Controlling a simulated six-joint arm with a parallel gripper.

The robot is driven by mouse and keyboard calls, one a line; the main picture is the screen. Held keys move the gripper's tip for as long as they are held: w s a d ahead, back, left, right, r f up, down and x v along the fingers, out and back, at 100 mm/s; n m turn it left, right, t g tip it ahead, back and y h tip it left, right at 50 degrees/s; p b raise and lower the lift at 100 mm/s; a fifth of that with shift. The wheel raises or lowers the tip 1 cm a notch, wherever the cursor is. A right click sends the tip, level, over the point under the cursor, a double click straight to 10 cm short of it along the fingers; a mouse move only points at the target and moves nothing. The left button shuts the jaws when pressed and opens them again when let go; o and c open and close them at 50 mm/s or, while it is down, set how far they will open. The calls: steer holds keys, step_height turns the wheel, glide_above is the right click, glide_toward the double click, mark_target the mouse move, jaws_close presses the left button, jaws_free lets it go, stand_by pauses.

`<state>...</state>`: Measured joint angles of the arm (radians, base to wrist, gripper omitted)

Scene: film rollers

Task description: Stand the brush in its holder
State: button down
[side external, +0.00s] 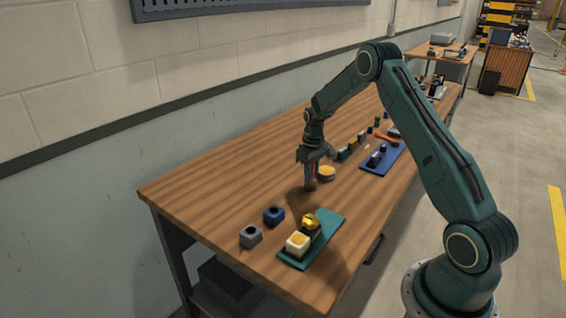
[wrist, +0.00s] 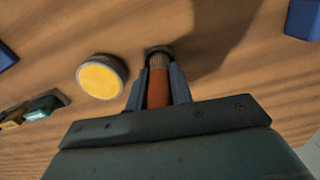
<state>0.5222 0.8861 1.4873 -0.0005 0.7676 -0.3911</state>
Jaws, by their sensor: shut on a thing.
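My gripper (side external: 311,182) points down over the wooden table and is shut on the brush. In the wrist view the gripper (wrist: 159,92) has a finger on each side of the brush (wrist: 158,86), whose red-brown handle and paler metal-looking band show. The brush's far end is dark, and I cannot tell whether it touches the table. Two small blocks with dark holes in their tops stand at the near left of the table, a grey one (side external: 250,236) and a blue one (side external: 273,215). I cannot tell which is the brush's holder. Both stand apart from the gripper and are empty.
A round yellow-topped tin (side external: 326,173) is close beside the gripper; it also shows in the wrist view (wrist: 101,78). A teal mat (side external: 296,262) carries a cream block and a yellow-and-black item. A blue tray (side external: 372,167) and several small items lie farther back. The left side is bare.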

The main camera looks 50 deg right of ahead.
steer(key=shift+f, duration=0.15)
stand_by(0.5)
steer(key=c, duration=1.2)
jaws_free()
steer(key=shift+o, duration=0.6)
steer(key=o, duration=0.3)
steer(key=shift+r, duration=3.5)
